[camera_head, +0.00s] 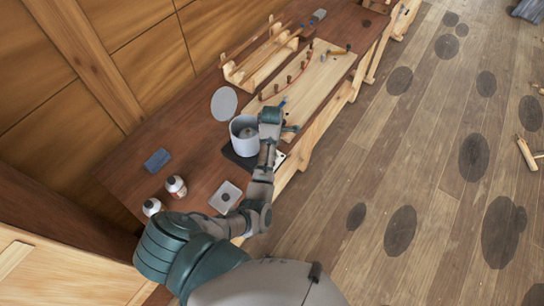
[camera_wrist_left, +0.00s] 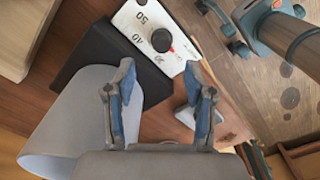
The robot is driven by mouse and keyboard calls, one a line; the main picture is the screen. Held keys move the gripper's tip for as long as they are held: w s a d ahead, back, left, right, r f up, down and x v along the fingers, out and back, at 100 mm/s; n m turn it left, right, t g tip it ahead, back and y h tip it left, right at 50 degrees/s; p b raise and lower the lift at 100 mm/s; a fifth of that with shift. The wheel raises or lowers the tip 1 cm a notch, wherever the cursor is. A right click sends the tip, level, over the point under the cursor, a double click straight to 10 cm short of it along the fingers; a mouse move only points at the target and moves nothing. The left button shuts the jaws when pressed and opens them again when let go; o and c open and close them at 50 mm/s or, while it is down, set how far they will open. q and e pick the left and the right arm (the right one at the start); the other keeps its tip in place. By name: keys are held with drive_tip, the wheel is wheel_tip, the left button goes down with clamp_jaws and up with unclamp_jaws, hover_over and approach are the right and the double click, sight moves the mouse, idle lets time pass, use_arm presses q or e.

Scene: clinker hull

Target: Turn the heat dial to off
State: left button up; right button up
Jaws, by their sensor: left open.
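The heat dial is a black round knob (camera_wrist_left: 161,40) on a white panel marked 50, 40 and what looks like 30. A small red mark shows at the knob's right edge. The panel (camera_head: 279,159) fronts a dark heater (camera_head: 236,159), which also shows in the left wrist view (camera_wrist_left: 98,62). A pale pot (camera_head: 239,141) stands on the heater. In the head view my arm hides the knob.
Wooden racks (camera_head: 262,62) and a peg board (camera_head: 310,80) lie farther along the bench. Grey-teal parts of mine show upper right in the wrist view.

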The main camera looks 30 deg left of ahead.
use_arm(q)
drive_tip(key=shift+r, duration=2.15)
